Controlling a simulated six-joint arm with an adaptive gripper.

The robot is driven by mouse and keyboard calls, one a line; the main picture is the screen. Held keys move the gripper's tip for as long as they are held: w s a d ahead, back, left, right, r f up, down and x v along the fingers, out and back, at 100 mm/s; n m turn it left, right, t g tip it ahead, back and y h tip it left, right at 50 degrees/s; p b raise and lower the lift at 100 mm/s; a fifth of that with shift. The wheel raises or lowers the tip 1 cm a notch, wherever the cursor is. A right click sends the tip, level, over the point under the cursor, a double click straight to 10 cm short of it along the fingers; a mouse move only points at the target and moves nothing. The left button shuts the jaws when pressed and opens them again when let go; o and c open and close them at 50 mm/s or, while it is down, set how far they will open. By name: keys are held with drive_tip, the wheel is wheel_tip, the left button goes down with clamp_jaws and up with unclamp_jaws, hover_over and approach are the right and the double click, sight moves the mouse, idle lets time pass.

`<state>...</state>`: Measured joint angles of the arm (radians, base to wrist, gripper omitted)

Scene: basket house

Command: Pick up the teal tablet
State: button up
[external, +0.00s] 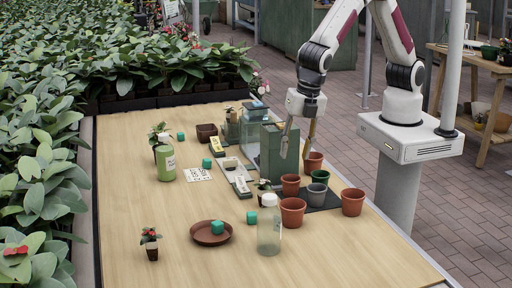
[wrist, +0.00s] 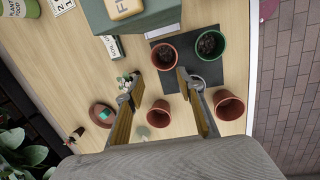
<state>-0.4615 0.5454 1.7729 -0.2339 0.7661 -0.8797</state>
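Several small teal block-like pieces stand for the teal tablet; I cannot tell which one is meant. One teal piece (external: 217,227) lies in a brown saucer (external: 201,236), and this piece shows in the wrist view (wrist: 105,115) too. Another teal piece (external: 252,217) stands beside the clear bottle. Two more teal pieces lie farther back, one near the white card (external: 206,163) and one near the back plant (external: 180,136). My gripper (external: 295,154) is open and empty above the pots, beside the green box; its spread fingers show in the wrist view (wrist: 154,87).
A clear bottle with a white cap (external: 269,232) stands near the saucer. Several pots, including a terracotta one (external: 292,211), stand on and around a dark mat. A tall green box (external: 278,155) is close to my gripper. The table's left front (external: 130,195) is mostly clear.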

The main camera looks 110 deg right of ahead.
sight(252, 218)
drive_tip(key=w+a+f+n, duration=0.3)
drive_tip(key=n, duration=0.1)
drive_tip(key=w+a+f+n+t, duration=0.1)
drive_tip(key=w+a+f+n, duration=0.2)
drive_tip(key=w+n, duration=0.1)
drive_tip(key=shift+a+f, duration=0.1)
drive_tip(key=shift+f, duration=0.25)
drive_tip(key=w+n, duration=0.1)
drive_tip(key=w+a+n, duration=0.1)
drive_tip(key=w+n, duration=0.1)
drive_tip(key=shift+a+t, duration=0.3)
drive_tip(key=shift+t, duration=0.1)
drive_tip(key=shift+w+a+r+n+t+y, duration=0.1)
drive_tip(key=shift+w+a+r+n+t, duration=0.3)
drive_tip(key=shift+n, duration=0.65)
drive_tip(key=shift+w+a+r+n+y, duration=0.15)
drive_tip(key=shift+w+r+n, duration=0.25)
drive_tip(key=shift+w+n, duration=0.55)
drive_tip(key=shift+w+a+r+n+t+y, duration=0.1)
drive_tip(key=shift+w+a+r+n+t, duration=0.25)
drive_tip(key=shift+n, duration=0.85)
drive_tip(key=shift+d, duration=0.1)
drive_tip(key=shift+f+g, duration=0.1)
drive_tip(key=shift+g, duration=0.15)
drive_tip(key=shift+x, duration=1.2)
